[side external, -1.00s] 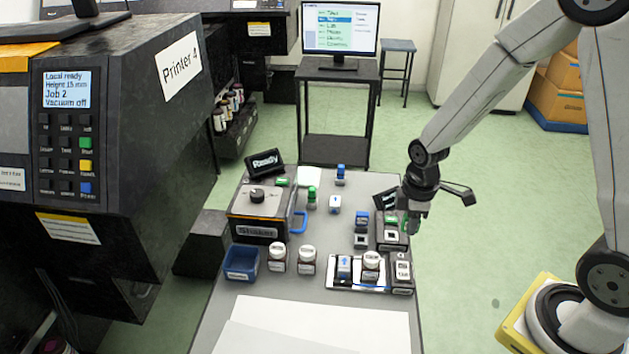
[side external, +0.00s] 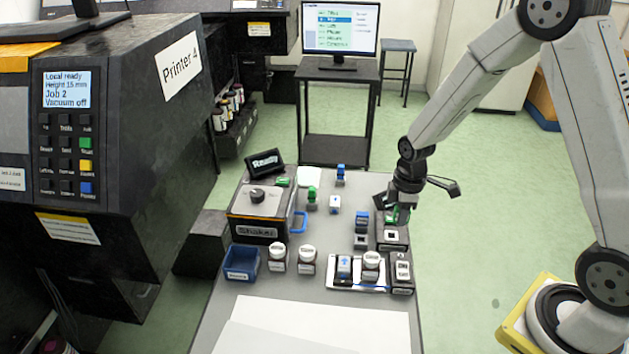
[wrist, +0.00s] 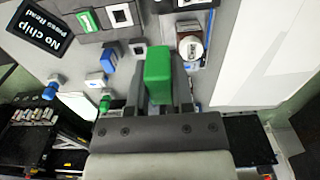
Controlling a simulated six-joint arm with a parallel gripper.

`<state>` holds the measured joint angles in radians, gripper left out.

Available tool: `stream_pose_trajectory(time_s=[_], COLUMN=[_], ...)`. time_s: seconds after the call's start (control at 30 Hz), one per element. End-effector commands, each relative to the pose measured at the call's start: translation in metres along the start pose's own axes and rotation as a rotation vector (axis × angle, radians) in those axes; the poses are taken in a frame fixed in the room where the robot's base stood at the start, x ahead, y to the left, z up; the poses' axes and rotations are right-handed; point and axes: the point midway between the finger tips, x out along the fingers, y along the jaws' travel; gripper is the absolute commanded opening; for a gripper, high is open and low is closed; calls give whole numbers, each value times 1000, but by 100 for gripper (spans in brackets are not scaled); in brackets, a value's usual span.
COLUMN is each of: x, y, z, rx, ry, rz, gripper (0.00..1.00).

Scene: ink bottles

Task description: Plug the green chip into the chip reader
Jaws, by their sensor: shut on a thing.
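My gripper (side external: 400,212) is shut on the green chip (wrist: 158,75), which stands out between the two fingers in the wrist view. In the side view the gripper is low over the back of the chip reader (side external: 392,244), a black box with a white-framed socket, and partly hides it. In the wrist view the reader (wrist: 106,28) lies up and left of the held chip, with a green button (wrist: 88,20) and the white-framed socket (wrist: 121,15). The chip appears apart from the socket. The reader's display (wrist: 40,30) reads "No chip Press Read".
A blue chip (side external: 361,217) and a small dark block (side external: 361,241) stand left of the reader. A tray (side external: 340,286) with a bottle (side external: 371,264) and a labelled dark block (side external: 402,272) are in front. The shaker (side external: 262,215) stands farther left. White sheets (side external: 320,325) cover the front.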

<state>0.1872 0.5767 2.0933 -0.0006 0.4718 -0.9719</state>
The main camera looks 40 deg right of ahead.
Motion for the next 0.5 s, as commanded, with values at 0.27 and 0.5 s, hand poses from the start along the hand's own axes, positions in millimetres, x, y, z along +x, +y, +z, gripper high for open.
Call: stream_pose_trajectory(time_s=[0.27, 0.5], x=[31, 46], y=[43, 62], z=[-1, 1], rx=[2, 0], ry=[-1, -1], rz=[-2, -1], gripper=[0, 0])
